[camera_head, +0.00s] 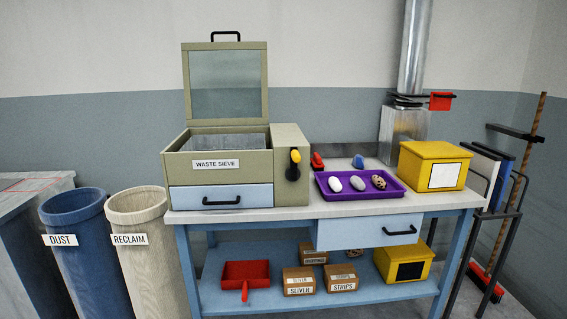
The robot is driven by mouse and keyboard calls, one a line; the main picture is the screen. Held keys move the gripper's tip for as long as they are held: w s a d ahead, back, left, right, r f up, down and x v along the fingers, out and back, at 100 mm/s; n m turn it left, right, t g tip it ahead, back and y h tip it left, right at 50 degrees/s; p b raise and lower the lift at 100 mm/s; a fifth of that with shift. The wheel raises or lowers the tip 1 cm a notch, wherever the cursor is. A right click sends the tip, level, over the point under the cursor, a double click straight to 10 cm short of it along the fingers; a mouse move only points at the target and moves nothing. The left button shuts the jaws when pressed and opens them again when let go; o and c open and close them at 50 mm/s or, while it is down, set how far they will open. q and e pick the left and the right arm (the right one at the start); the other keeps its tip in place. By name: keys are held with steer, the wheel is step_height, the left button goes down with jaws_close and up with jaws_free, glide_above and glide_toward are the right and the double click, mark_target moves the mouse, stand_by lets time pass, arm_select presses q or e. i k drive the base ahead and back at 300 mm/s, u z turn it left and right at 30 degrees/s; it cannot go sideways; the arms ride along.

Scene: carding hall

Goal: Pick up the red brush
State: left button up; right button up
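A small red brush (317,161) sits on the workbench top, between the waste sieve and the purple tray, near the wall. Its lower front edge is close to the tray's back left corner; I cannot tell whether they touch. A similar blue piece (358,161) stands to its right, behind the tray. Neither of my grippers is in view.
The workbench (260,213) carries the waste sieve (222,180), a purple tray (357,194) with several lumps, and a yellow box (432,166). The lower shelf holds a red dustpan (246,272) and several small boxes. Bins (77,235) stand left, a broom (485,281) right.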

mark_target(317, 164)
steer(key=z, duration=0.4)
steer(key=i, duration=0.6)
steer(key=z, duration=0.45)
